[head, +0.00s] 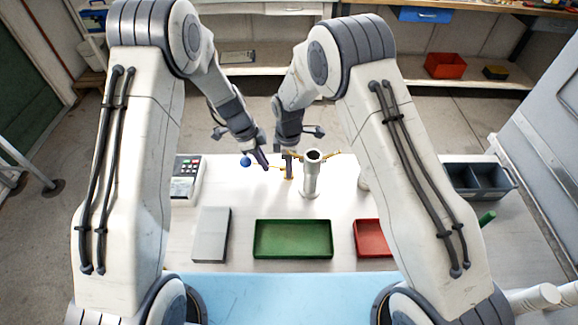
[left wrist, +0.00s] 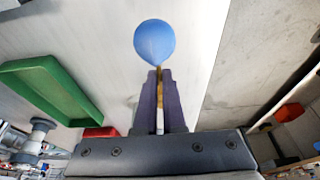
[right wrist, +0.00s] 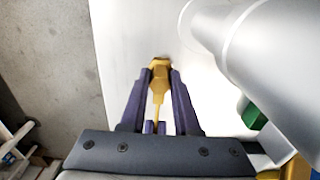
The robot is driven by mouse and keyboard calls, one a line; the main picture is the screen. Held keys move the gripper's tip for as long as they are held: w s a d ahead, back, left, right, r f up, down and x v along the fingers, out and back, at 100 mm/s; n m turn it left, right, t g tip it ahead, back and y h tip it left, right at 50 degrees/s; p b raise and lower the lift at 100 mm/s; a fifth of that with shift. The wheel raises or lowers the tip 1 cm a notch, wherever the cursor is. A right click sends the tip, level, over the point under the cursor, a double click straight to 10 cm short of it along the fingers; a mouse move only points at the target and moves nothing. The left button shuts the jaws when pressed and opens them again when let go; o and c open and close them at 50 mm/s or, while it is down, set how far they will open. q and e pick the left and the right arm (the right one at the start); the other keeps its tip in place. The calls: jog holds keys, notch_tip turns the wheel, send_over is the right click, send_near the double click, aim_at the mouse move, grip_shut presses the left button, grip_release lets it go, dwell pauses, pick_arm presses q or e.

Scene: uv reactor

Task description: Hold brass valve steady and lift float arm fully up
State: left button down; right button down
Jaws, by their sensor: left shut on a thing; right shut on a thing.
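The brass valve (head: 288,172) stands at the back of the white table, beside a pale upright cylinder. My right gripper (head: 289,156) is shut on the valve; the brass body (right wrist: 159,70) shows between its fingertips in the right wrist view. The blue float ball (head: 245,161) is left of the valve in the head view. My left gripper (head: 264,166) is shut on the thin brass float arm (left wrist: 159,88), close behind the blue ball (left wrist: 154,41) in the left wrist view. The arm's exact tilt is hard to tell.
The pale cylinder (head: 311,178) stands close to the right of the valve. A green tray (head: 293,253), a red tray (head: 371,225), a grey box (head: 211,235) and a keypad device (head: 186,178) lie nearer. A dark bin (head: 463,193) is at right.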

pick_arm(q)
jog(key=shift+a+f, duration=0.1)
jog(key=shift+f, duration=0.05)
jog(key=shift+a+f, duration=0.2)
jog(key=shift+f, duration=0.35)
dwell(0.5)
jog(key=shift+a+f, duration=0.1)
jog(key=shift+f, duration=0.5)
jog(key=shift+c, duration=2)
grip_release()
jog(key=shift+r, duration=0.15)
